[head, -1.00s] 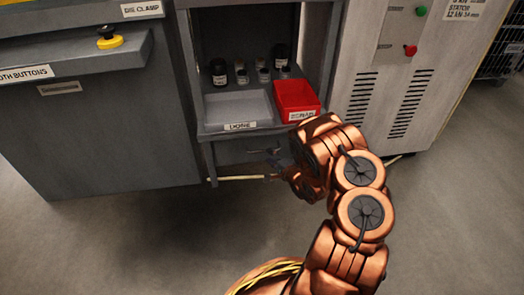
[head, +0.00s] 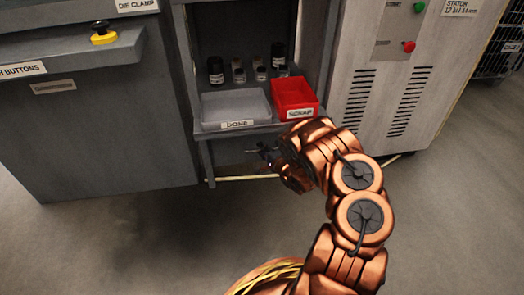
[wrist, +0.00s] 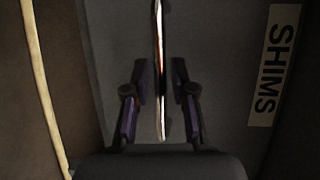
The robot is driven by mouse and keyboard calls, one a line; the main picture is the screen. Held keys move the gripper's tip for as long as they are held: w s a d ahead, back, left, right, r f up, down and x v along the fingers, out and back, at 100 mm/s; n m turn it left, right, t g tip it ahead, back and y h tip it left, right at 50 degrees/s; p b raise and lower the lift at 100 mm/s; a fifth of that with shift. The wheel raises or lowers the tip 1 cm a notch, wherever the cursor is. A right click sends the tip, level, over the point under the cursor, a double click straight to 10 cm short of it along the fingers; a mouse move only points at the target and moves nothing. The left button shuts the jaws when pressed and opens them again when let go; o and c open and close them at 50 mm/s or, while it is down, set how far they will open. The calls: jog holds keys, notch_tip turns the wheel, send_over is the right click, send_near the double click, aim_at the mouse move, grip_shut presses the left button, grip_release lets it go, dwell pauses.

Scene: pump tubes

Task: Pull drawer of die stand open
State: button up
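The die stand (head: 203,130) is the grey open-fronted stand in the middle of the head view. Its drawer (head: 228,152) sits under the tray shelf and looks shut. In the wrist view the drawer front (wrist: 215,60) is dark grey with a "SHIMS" label (wrist: 273,68). A thin shiny bar handle (wrist: 160,65) runs between the two fingers of my gripper (wrist: 160,85). The fingers are open, with a visible gap on each side of the handle. In the head view my gripper (head: 262,152) is at the drawer front, partly hidden by my wrist.
Above the drawer are a grey "DONE" tray (head: 235,107), a red "SCRAP" bin (head: 294,97) and several small jars and bottles. A grey press cabinet (head: 100,130) stands left and a pale vented cabinet (head: 385,80) right. The floor in front is clear.

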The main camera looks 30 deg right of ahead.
grip_shut()
dwell(0.4)
